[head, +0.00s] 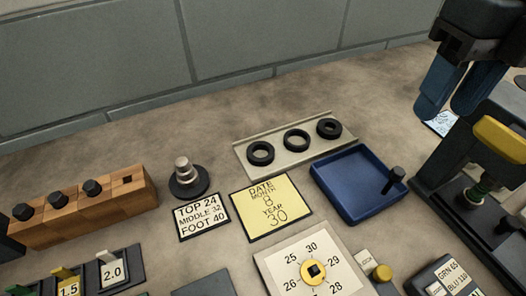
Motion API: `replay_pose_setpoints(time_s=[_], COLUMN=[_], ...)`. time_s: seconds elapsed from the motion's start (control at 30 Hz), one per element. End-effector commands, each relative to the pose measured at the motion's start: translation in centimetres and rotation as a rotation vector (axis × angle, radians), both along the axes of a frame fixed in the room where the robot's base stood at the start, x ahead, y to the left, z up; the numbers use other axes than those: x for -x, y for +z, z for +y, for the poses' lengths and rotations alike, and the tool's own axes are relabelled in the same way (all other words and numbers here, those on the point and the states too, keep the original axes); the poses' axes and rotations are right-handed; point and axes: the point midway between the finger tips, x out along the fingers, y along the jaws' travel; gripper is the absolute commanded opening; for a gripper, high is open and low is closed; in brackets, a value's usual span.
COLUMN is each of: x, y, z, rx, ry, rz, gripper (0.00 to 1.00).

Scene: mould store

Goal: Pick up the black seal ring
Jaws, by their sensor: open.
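Three black rings lie in a row on a pale shallow tray (242,158) in the middle of the head view. They are a left ring (260,153), a middle ring (296,140) and a right ring (329,128). They look alike apart from small differences in thickness, and I cannot tell which is the seal ring. My gripper (458,112) is at the upper right, pointing down, with blue fingers. It is open and apart from the rings, well to their right. No ring is between its fingers.
A blue tray (350,205) with a black peg (394,178) stands right of the rings. A yellow date card (270,222) lies in front. A dark device with a yellow handle (500,138) stands beneath my gripper. A wooden block (85,205) and stepped stack (187,178) are left.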

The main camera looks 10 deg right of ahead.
Motion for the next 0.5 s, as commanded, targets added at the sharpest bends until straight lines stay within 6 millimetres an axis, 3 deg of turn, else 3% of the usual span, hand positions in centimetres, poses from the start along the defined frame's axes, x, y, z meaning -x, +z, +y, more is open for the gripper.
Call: replay_pose_setpoints(time_s=[0.37, 0.5], x=[0.0, -0.44], y=[0.0, -0.76], z=[0.0, 0.77], rx=[0.0, 0.001], ry=[0.0, 0.009], rz=[0.0, -0.013], gripper=[0.46, 0.58])
